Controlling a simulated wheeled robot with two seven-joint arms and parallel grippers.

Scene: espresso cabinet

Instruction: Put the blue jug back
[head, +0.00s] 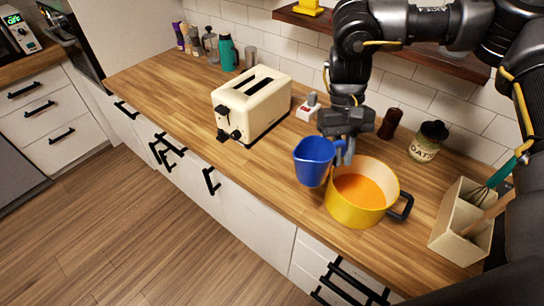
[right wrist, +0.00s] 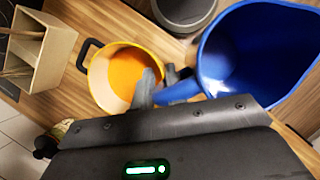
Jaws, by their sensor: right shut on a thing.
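The blue jug (head: 313,163) is at the left side of the yellow pot in the head view, near the counter's front edge. It looks roughly upright, and its bottom seems to be above the wood, though I cannot tell the gap. My right gripper (head: 346,148) is shut on the jug's handle. In the right wrist view the jug (right wrist: 262,55) shows its open mouth and a blue inside with no liquid visible. The fingers (right wrist: 158,92) close around the handle, beside the pot. My left gripper is not in view.
The yellow pot (head: 350,211) holds orange liquid and has a dark handle. A cream toaster (head: 252,102) stands left, a utensil box (head: 449,222) right, an oats jar (head: 428,142) and dark mill (head: 390,124) behind. A wall shelf (head: 420,53) hangs above. Counter front of the toaster is clear.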

